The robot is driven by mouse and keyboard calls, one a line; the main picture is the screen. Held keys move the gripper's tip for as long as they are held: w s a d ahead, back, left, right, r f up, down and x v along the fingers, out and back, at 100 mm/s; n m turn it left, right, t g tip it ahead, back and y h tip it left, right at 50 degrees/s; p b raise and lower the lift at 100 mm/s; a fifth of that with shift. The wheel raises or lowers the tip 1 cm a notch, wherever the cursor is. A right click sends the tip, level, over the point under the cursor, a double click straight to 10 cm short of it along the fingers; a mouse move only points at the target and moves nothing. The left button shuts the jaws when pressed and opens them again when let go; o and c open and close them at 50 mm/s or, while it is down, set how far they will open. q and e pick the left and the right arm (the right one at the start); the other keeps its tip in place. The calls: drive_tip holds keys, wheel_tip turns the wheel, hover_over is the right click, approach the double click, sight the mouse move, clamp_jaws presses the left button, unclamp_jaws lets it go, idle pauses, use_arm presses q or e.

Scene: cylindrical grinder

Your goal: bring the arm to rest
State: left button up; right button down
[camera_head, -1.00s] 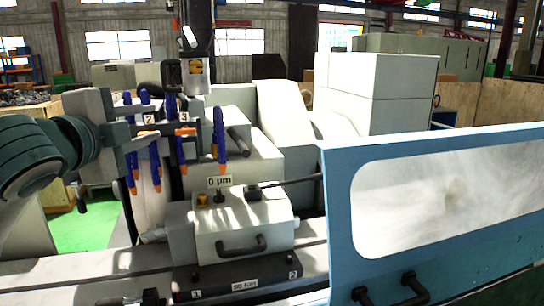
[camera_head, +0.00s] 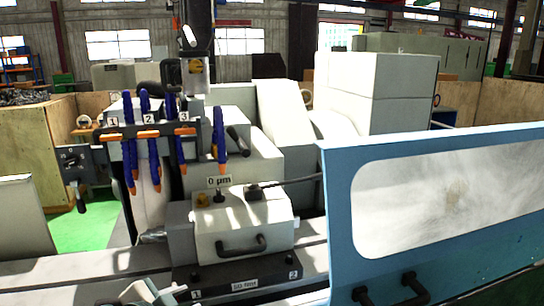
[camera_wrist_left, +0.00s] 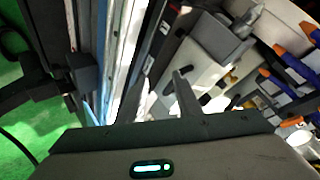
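In the left wrist view my left gripper (camera_wrist_left: 161,80) has its two fingers apart with nothing between them. The grinder's pale housing (camera_wrist_left: 185,65) lies beyond the fingertips. In the head view a small pale grey part (camera_head: 145,292) shows at the bottom edge; I cannot tell whether it belongs to a gripper. The upper left arm is out of the head view. The right gripper is not seen.
The headstock box (camera_head: 240,230) with a black handle stands on the machine table. Blue coolant nozzles (camera_head: 153,150) hang at its left. A blue-framed guard (camera_head: 335,210) fills the right. Green floor (camera_head: 85,228) shows at the left.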

use_arm(q)
drive_tip(key=s+a+f+n+g+y, duration=0.1)
drive_tip(key=s+f+n+g, duration=0.35)
drive_tip(key=s+f, duration=1.2)
drive_tip(key=s+a+f+n+g+y, duration=0.1)
drive_tip(key=s+a+f+n+g, duration=0.2)
drive_tip(key=s+f, duration=1)
drive_tip(key=s+f+g+b, duration=0.1)
drive_tip(key=s+f+b, duration=0.1)
drive_tip(key=f, duration=1.4)
drive_tip(key=s+f+b, duration=0.2)
drive_tip(key=f, duration=1.3)
drive_tip(key=s+a+f+g+b, duration=0.1)
drive_tip(key=s+a+f+b, duration=0.1)
drive_tip(key=s+f, duration=1.5)
wheel_tip(320, 180, down, 3)
drive_tip(key=shift+s+a+f+n+b, duration=0.2)
drive_tip(key=shift+n+b, duration=0.15)
drive_tip(key=shift+b, duration=0.4)
drive_tip(key=shift+r, duration=0.1)
